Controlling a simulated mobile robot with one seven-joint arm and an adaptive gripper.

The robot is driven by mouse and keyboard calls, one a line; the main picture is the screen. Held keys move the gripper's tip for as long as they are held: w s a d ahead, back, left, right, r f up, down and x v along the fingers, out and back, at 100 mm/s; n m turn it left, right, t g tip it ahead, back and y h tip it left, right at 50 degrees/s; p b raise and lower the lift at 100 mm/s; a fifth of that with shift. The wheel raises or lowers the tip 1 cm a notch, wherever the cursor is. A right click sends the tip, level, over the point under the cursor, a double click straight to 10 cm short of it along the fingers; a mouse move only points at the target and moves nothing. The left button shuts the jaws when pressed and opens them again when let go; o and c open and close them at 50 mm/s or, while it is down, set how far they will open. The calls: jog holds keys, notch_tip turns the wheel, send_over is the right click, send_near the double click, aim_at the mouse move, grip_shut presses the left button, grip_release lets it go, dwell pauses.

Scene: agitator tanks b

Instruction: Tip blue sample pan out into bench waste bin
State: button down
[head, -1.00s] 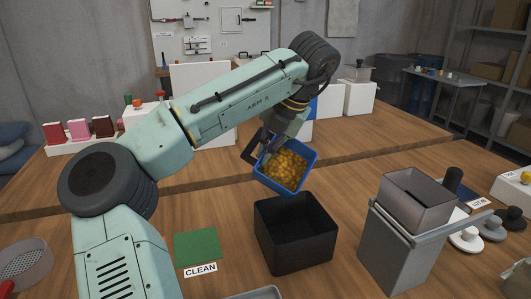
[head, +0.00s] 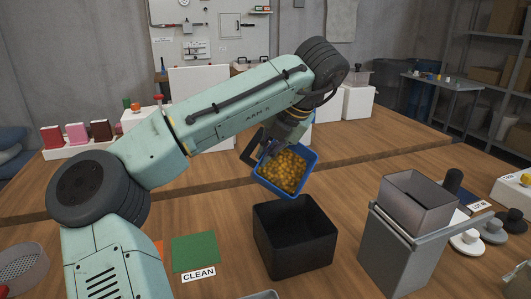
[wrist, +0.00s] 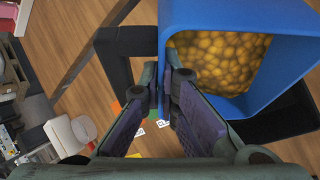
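The blue sample pan (head: 263,180) is held in the air above the black bench waste bin (head: 273,243), tilted so its open top faces the head camera. Many yellow-orange round pieces (head: 285,171) lie inside it. My gripper (head: 271,148) is at the pan's upper left side.
A green mat (head: 195,250) with a CLEAN label lies left of the bin. A grey hopper box (head: 404,240) stands to the right. Several coloured blocks (head: 75,134) stand at the back left. The bench behind the bin is mostly clear.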

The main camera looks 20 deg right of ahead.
jog(key=shift+s+r+t, duration=0.2)
jog(key=shift+s+t, duration=0.15)
jog(key=shift+t, duration=0.05)
jog(key=shift+s+b, duration=0.1)
jog(key=shift+b, duration=0.35)
jog(key=shift+s+r+t, duration=0.15)
jog(key=shift+s+t, duration=0.15)
jog(key=shift+t, duration=0.2)
jog(key=shift+s+b, duration=0.15)
jog(key=shift+b, duration=0.35)
jog(key=shift+s+r+n+t, duration=0.1)
jog(key=shift+s+n+t, duration=0.2)
jog(key=shift+t, duration=0.4)
jog(key=shift+s+b, duration=0.1)
jog(key=shift+b, duration=0.35)
jog(key=shift+s+t+b, duration=0.35)
jog(key=shift+s+t, duration=0.05)
jog(key=shift+t, duration=0.1)
jog(key=shift+s, duration=0.15)
